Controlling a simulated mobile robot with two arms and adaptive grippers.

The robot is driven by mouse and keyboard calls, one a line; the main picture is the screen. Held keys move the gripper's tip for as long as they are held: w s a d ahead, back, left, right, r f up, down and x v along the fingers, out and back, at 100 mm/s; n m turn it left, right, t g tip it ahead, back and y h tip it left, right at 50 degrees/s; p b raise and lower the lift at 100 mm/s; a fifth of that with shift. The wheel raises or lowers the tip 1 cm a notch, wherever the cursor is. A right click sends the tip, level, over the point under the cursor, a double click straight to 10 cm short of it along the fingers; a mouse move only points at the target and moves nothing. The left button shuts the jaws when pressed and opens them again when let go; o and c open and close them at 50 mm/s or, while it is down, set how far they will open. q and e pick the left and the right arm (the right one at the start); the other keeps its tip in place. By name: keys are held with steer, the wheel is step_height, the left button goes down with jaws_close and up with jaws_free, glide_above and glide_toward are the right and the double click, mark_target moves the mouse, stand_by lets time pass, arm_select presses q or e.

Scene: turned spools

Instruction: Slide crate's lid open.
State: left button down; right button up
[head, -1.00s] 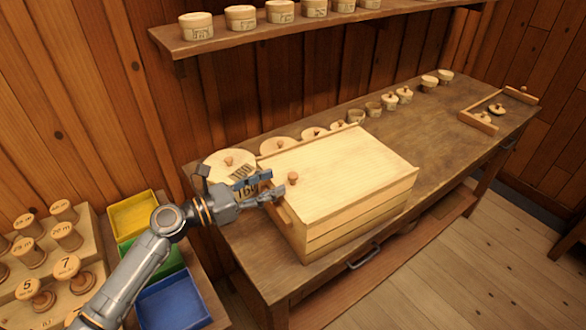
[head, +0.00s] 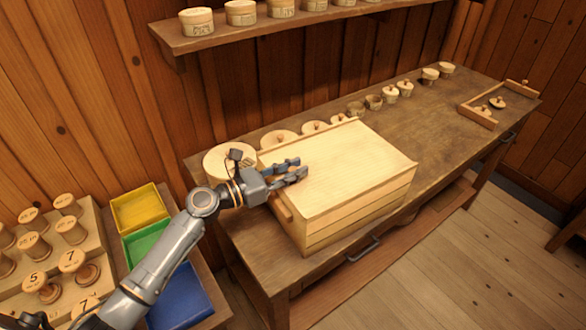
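The crate (head: 362,212) is a pale wooden box on the workbench, with a small bar handle (head: 281,207) on its left end. Its flat lid (head: 350,165) covers the whole top, between raised side rails. My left gripper (head: 303,167) is over the lid's left end, its two fingers apart and pointing right. The lid's round knob is hidden at the fingers, and I cannot tell whether they touch it. My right gripper is not in view.
Round lidded boxes (head: 280,139) line the bench behind the crate. The bench (head: 440,125) is clear to the right, up to a wooden frame (head: 478,117). Yellow (head: 140,210), green and blue trays and numbered spools (head: 78,266) stand at the left. A shelf (head: 240,36) runs above.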

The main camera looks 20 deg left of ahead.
mark_target(308, 163)
arm_select(q)
steer(key=shift+p+x, duration=0.35)
steer(key=shift+x, duration=1.9)
steer(key=c, duration=1.1)
jaws_free()
steer(key=shift+a, duration=0.1)
steer(key=shift+c, duration=0.2)
steer(key=v, duration=1.2)
